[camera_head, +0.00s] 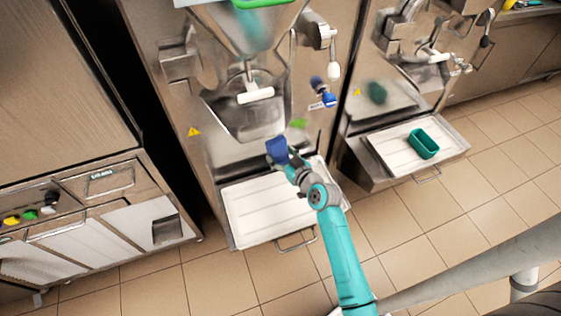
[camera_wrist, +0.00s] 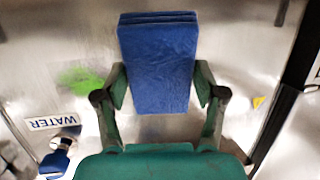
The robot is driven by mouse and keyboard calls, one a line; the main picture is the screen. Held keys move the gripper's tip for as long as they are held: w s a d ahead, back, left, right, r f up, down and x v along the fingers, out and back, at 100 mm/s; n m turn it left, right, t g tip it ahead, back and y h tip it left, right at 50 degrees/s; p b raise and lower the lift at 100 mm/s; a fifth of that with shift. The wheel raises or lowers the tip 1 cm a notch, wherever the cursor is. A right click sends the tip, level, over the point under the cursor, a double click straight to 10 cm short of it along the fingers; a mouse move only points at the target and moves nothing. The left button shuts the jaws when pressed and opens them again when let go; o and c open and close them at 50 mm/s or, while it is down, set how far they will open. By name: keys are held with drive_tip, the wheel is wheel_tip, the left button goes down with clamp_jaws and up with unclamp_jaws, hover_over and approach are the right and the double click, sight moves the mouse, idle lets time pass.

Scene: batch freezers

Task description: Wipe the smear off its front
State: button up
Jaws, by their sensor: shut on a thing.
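My gripper (camera_wrist: 158,100) is shut on a blue cloth or sponge (camera_wrist: 157,60), folded in layers, which also shows in the head view (camera_head: 277,149). The gripper is in front of the steel front of the middle freezer (camera_head: 221,157). A bright green smear (camera_wrist: 80,79) is on that front, left of the blue cloth in the wrist view. In the head view the green smear (camera_head: 299,123) lies up and right of the cloth. Whether the cloth touches the steel I cannot tell.
A white drip tray (camera_head: 262,207) lies below the gripper. A blue-handled water tap (camera_head: 327,97) sits right of the smear, with a WATER label (camera_wrist: 51,121). The right freezer has a dark green smudge (camera_head: 376,92) and a green tub (camera_head: 423,144) on its tray.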

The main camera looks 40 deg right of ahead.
sight(310, 119)
drive_tip(key=s+d+r+m+t+h, duration=0.2)
drive_tip(key=s+d+r+h, duration=0.1)
drive_tip(key=h, duration=0.1)
drive_tip(key=shift+r+x, duration=0.15)
drive_tip(key=shift+x, duration=1.25)
drive_tip(key=shift+r+x, duration=0.15)
drive_tip(key=shift+x, duration=1.2)
drive_tip(key=shift+x, duration=1)
drive_tip(key=shift+a, duration=0.15)
drive_tip(key=shift+s+d, duration=0.25)
drive_tip(key=shift+d, duration=0.65)
drive_tip(key=shift+s+d, duration=0.25)
drive_tip(key=shift+d, duration=0.6)
drive_tip(key=shift+s+d, duration=0.15)
drive_tip(key=shift+d, duration=0.75)
drive_tip(key=shift+s+d, duration=0.15)
drive_tip(key=shift+d, duration=0.7)
drive_tip(key=shift+d, duration=0.1)
drive_tip(key=shift+s+d, duration=0.25)
drive_tip(key=shift+d, duration=0.55)
drive_tip(key=shift+s+d, duration=0.2)
drive_tip(key=shift+d, duration=0.6)
drive_tip(key=shift+w+a, duration=0.1)
drive_tip(key=shift+a, duration=0.05)
